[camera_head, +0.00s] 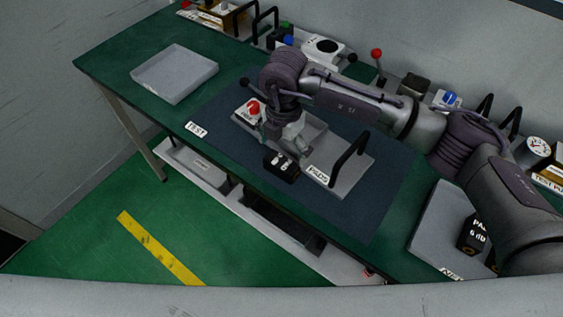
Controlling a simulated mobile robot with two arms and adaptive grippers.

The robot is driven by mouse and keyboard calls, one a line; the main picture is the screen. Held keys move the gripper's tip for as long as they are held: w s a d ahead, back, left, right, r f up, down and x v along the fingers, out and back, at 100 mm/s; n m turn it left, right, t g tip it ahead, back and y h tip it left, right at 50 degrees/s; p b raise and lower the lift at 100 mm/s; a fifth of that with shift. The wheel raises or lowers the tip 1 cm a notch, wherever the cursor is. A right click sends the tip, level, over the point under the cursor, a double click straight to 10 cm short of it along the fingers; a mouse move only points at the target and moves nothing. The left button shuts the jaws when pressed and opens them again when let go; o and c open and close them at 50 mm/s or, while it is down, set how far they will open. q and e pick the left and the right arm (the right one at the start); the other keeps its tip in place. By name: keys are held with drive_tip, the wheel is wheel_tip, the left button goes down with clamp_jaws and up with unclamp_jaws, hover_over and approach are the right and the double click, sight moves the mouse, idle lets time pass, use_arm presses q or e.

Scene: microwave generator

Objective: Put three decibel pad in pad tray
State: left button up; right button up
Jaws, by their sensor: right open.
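My right gripper (289,143) is over the front part of a grey tray in the middle of the bench, and its jaws are open. The pad tray (350,177) has a black handle and a white label that seems to read "PADS". A small black block with white marks (281,167), perhaps a pad, is just below the gripper at the tray's near edge; whether they touch is unclear. A black decibel pad marked "6 dB" (470,237) is in a grey tray (432,224) at the right. Another dark block there is mostly hidden by my right arm. My left gripper is not in view.
An empty grey tray (174,72) stands at the back left of the green bench (120,62). A red-knobbed item (252,107) is beside the gripper. Knobs, handles and boxes line the wall side. A dark mat (215,118) lies under the pad tray.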

sight(283, 160)
drive_tip(key=shift+s+f+p, duration=0.1)
drive_tip(key=shift+f+p, duration=0.35)
drive_tip(key=shift+f, duration=1.35)
drive_tip(key=c, duration=1.1)
drive_tip(key=shift+r, duration=0.15)
